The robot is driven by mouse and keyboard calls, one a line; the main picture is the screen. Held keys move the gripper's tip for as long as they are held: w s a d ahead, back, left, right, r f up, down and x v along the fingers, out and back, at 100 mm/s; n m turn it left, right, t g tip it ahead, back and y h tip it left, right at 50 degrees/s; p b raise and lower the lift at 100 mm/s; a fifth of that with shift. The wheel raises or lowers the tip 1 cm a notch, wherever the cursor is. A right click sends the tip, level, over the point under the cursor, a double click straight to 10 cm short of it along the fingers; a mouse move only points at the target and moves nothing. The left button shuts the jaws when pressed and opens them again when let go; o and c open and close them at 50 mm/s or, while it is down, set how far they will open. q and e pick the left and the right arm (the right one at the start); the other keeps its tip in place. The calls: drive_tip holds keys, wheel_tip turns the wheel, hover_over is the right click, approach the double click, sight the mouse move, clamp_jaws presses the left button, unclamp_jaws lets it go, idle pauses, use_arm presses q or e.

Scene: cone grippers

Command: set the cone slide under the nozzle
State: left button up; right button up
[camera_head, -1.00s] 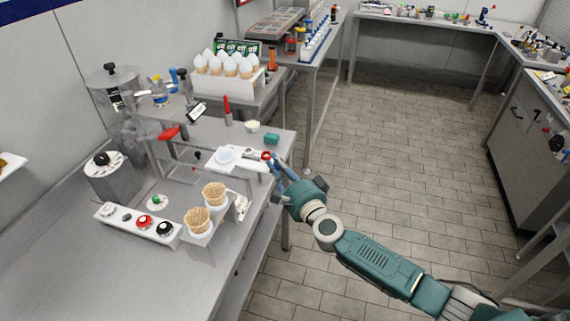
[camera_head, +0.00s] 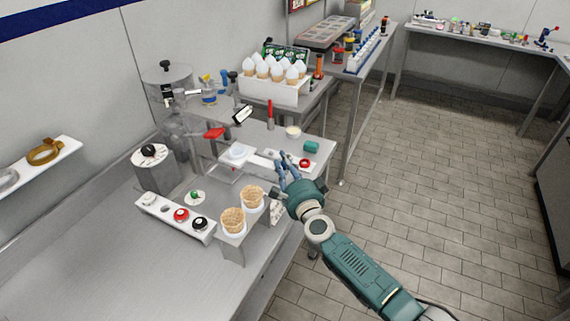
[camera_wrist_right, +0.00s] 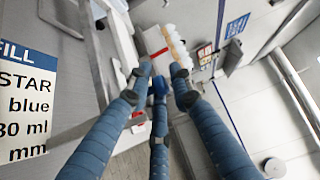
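The white cone slide (camera_head: 237,153) shows in the head view as a flat plate with a round holder, at the dispensing stand below the red lever (camera_head: 215,133). I cannot make out the nozzle clearly. A white bar with a red knob (camera_head: 305,163) lies to the right of the plate. My right gripper (camera_head: 282,157) is at the bar, between plate and knob. In the right wrist view its fingers (camera_wrist_right: 160,75) are apart, with nothing clearly held between them; contact with the slide cannot be told. My left gripper is not in view.
A white rack (camera_head: 262,90) of filled cones stands behind.

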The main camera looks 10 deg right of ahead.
drive_tip(key=shift+s+f, duration=0.1)
drive_tip(key=shift+s, duration=0.05)
drive_tip(key=shift+s+d, duration=0.1)
drive_tip(key=shift+s, duration=0.25)
drive_tip(key=s+d, duration=0.2)
drive_tip(key=s, duration=0.9)
drive_tip(key=shift+d, duration=0.15)
